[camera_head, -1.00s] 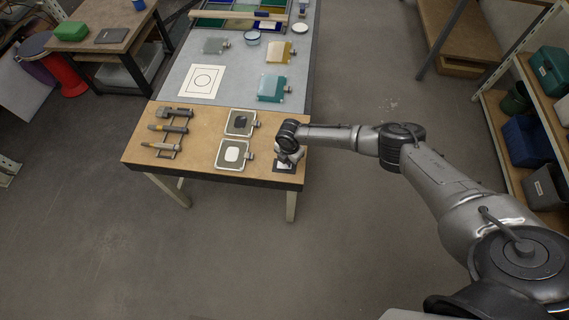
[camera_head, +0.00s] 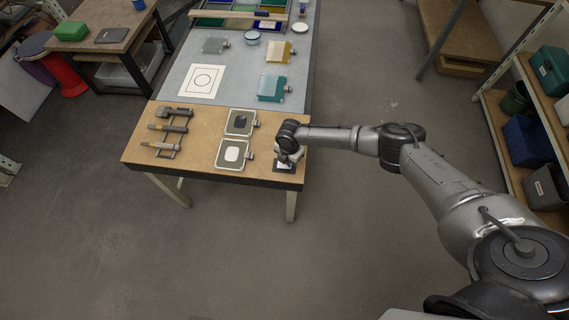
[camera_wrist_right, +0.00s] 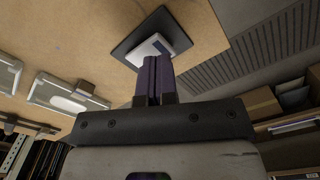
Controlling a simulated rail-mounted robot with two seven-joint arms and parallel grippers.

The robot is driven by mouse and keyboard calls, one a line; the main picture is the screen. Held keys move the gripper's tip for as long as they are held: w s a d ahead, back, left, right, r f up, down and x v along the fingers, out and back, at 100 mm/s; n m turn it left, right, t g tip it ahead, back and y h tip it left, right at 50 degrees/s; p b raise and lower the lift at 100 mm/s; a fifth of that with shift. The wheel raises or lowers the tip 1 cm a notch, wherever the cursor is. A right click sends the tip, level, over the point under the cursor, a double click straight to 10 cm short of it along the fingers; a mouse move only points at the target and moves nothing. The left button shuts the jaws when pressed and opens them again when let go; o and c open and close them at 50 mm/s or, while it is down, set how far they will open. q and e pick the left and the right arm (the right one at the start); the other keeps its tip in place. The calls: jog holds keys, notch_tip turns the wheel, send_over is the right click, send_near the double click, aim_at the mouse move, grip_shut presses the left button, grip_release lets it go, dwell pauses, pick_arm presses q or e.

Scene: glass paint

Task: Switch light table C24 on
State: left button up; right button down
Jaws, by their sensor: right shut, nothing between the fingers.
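A black square plate (camera_wrist_right: 172,30) with a white rocker-like piece (camera_wrist_right: 148,49) lies on the wooden table top in the right wrist view. In the head view the plate (camera_head: 286,170) is at the front right corner of the table, partly hidden by my right gripper (camera_head: 287,160). My right gripper (camera_wrist_right: 154,62) is shut and empty, its dark fingertips at the edge of the white piece. I cannot tell whether they touch it. No C24 label is readable. The grey table surface (camera_head: 238,92) behind the wood looks unlit. My left gripper is not in view.
Two square framed trays (camera_head: 233,167) stand left of the plate, one holding white, one dark material. A rack of brushes (camera_head: 168,128) is further left. Glass pieces (camera_head: 271,88) and a pattern sheet (camera_head: 202,80) lie behind. Shelves (camera_head: 530,140) stand right across clear floor.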

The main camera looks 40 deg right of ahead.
jog(key=shift+f, duration=0.3)
jog(key=shift+f+b, duration=0.45)
jog(key=shift+b, duration=0.1)
jog(key=shift+f+b, duration=0.4)
jog(key=shift+f, duration=0.1)
dwell(0.3)
jog(key=shift+r, duration=0.15)
notch_tip(320, 180, up, 3)
jog(key=p, duration=0.3)
notch_tip(320, 180, up, 3)
jog(key=p, duration=0.3)
jog(key=shift+r+p, duration=0.3)
jog(key=shift+r, duration=0.15)
dwell(0.3)
